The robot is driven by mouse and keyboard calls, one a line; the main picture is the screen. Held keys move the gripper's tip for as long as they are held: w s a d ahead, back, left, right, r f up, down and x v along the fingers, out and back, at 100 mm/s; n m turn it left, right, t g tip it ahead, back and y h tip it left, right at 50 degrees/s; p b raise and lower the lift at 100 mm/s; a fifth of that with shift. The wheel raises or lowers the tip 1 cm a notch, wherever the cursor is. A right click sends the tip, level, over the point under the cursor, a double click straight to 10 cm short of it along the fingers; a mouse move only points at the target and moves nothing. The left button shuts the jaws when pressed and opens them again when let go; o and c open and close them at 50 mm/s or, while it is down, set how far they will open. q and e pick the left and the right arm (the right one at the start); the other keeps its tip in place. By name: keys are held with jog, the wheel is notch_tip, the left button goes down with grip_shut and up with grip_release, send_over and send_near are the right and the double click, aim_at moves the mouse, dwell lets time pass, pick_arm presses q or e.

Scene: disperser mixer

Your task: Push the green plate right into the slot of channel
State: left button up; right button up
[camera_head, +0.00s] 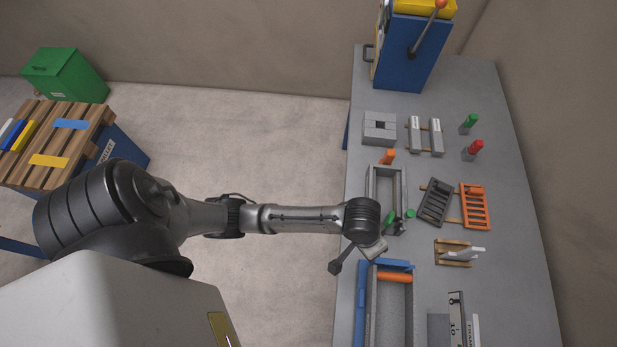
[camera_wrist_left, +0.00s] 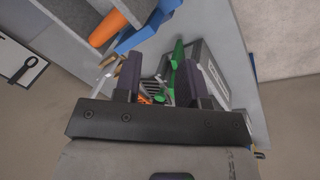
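The channel (camera_head: 370,190) is a grey rectangular frame on the table in the head view, with an orange knob (camera_head: 388,156) at its far end. Green parts (camera_head: 390,216), likely the green plate, show at its near end, partly hidden by my left arm. In the left wrist view, the green plate (camera_wrist_left: 178,54) stands beside the right-hand finger, which partly hides it, and the grey channel (camera_wrist_left: 211,72) lies behind. My left gripper (camera_wrist_left: 160,75) has its fingers apart, with a clear gap between them. I cannot tell whether a finger touches the plate. My right gripper is not in view.
A blue and grey trough with an orange roller (camera_head: 394,277) lies nearer on the table. A dark rack (camera_head: 436,201) and an orange rack (camera_head: 474,206) lie right of the channel. A blue machine (camera_head: 412,50) stands at the far end.

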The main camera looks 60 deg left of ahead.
pick_arm(q)
jog(key=s+a+m+t+y, duration=0.1)
jog(key=s+a, duration=0.4)
jog(key=s, duration=0.3)
jog(key=s+a+m+t+y, duration=0.1)
jog(key=s+a+m, duration=0.1)
jog(key=s+a, duration=0.4)
jog(key=shift+s+r+y, duration=0.15)
jog(key=shift+s+y, duration=0.15)
jog(key=shift+s, duration=0.8)
jog(key=shift+r, duration=0.25)
jog(key=shift+o, duration=0.4)
notch_tip(320, 180, up, 14)
jog(key=p, duration=1.4)
jog(key=shift+f, duration=0.3)
